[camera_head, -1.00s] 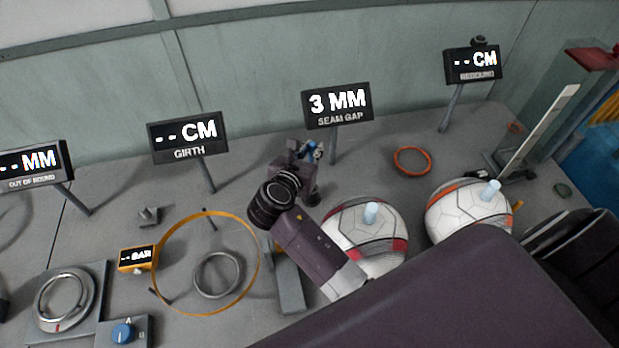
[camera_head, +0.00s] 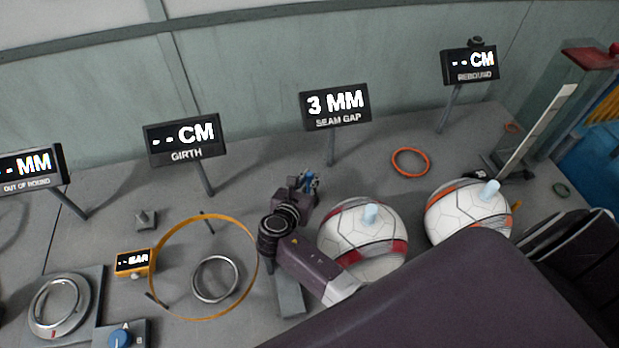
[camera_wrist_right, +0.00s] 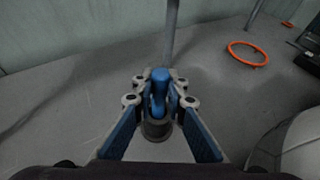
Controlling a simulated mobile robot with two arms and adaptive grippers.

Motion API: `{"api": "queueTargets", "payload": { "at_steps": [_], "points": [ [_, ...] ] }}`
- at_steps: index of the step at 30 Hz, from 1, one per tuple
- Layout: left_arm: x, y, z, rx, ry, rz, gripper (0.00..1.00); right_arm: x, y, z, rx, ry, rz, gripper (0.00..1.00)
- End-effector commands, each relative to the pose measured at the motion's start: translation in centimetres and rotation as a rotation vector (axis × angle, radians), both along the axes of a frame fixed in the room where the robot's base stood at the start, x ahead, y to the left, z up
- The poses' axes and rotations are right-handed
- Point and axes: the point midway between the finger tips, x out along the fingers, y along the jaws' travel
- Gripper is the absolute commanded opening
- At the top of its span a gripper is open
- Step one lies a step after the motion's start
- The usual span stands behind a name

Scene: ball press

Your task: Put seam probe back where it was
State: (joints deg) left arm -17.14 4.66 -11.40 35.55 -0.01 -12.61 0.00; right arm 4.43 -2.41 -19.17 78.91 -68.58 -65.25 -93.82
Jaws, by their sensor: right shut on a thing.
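My right gripper (camera_head: 309,183) is shut on the seam probe, low over the table in front of the seam gap display (camera_head: 336,105), which reads 3 MM. In the right wrist view the seam probe (camera_wrist_right: 159,90) is a blue piece between the fingertips of the gripper (camera_wrist_right: 160,92). A short grey round part (camera_wrist_right: 156,130) shows just below the blue piece. I cannot tell whether it belongs to the probe or is a separate holder, nor whether the probe touches it. My left gripper is not in view.
A ball with red bands (camera_head: 350,225) stands right of my right gripper, and a ball with orange (camera_head: 460,195) stands further right. An orange ring (camera_head: 410,162) lies behind them. A yellow hoop (camera_head: 160,230) and a grey ring (camera_head: 197,278) are at left.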

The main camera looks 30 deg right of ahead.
Motion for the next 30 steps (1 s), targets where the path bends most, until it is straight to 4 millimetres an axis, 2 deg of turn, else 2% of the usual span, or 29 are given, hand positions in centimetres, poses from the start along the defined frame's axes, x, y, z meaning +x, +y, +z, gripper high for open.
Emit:
{"api": "queueTargets", "payload": {
  "at_steps": [3,4,9,19,23,30],
  "points": [
    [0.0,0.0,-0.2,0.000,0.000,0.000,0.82,0.0,0.0,-0.3,0.000,0.000,0.000,0.00],
    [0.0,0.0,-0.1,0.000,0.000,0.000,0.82,0.0,0.0,-0.3,0.000,0.000,0.000,0.13],
    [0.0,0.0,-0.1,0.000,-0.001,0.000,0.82,0.0,0.0,-0.3,0.000,0.000,0.000,0.30],
    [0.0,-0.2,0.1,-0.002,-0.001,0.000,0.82,0.0,0.1,0.2,0.001,0.001,0.000,0.30],
    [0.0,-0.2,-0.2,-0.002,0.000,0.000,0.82,-1.2,1.3,0.5,0.004,0.000,0.000,0.30],
    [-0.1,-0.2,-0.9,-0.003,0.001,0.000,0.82,-4.5,4.8,2.5,0.005,0.000,0.001,0.30]
  ]
}}
